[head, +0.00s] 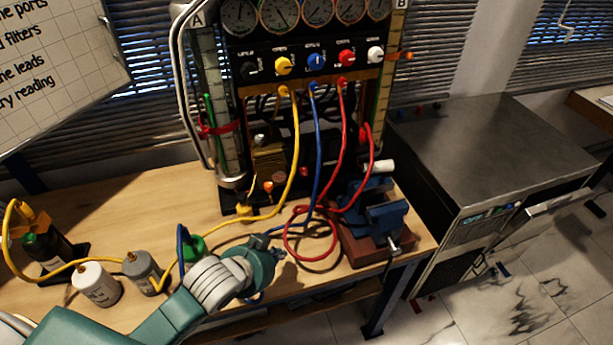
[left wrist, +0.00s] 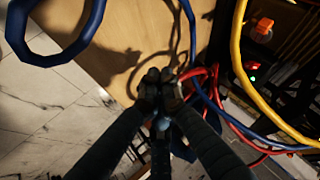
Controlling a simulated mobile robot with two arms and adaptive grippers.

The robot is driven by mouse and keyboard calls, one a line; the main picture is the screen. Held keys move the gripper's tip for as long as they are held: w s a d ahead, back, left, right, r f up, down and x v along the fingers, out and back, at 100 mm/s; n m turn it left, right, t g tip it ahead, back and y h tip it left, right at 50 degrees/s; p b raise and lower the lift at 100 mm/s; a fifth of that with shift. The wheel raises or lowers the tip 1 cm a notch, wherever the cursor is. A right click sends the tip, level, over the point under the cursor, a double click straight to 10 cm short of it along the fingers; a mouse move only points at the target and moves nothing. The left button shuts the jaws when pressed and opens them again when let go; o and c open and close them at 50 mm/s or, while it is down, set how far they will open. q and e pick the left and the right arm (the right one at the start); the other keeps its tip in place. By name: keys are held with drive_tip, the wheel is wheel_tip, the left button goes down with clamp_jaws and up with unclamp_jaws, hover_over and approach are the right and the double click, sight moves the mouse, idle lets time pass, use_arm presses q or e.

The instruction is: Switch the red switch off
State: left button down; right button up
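A small orange-red switch (head: 268,186) shows low on the gauge rig, behind the yellow hose. It also shows in the left wrist view (left wrist: 264,26) at the upper right, with a small red part and a green light below it. A red knob (head: 346,58) sits in the row of coloured knobs under the gauges. I cannot tell the switch's position. My left gripper (head: 279,254) is over the front of the bench, in front of and below the rig, apart from the switch. In the left wrist view its fingertips (left wrist: 160,76) are together, with nothing seen between them. My right gripper is out of view.
Yellow, blue and red hoses (head: 318,150) hang from the rig and loop over the bench (head: 130,200). A blue vise (head: 385,215) stands right of my gripper. Several bottles (head: 95,284) stand at the left. A metal cabinet (head: 490,150) is at the right.

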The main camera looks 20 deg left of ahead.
use_arm(q)
drive_tip(key=w+r+m+t+h, duration=0.2)
drive_tip(key=w+r+m+t, duration=0.2)
drive_tip(key=w+r+m, duration=0.3)
drive_tip(key=w+r, duration=0.4)
drive_tip(key=shift+a+r, duration=0.25)
drive_tip(key=shift+r, duration=0.15)
drive_tip(key=shift+w, duration=0.15)
drive_tip(key=p, duration=0.3)
approach(303, 171)
drive_tip(key=w+d+f, duration=0.2)
drive_tip(key=w+d, duration=0.3)
drive_tip(key=shift+w+a+f, duration=0.4)
drive_tip(key=shift+f, duration=0.15)
drive_tip(key=shift+f, duration=0.1)
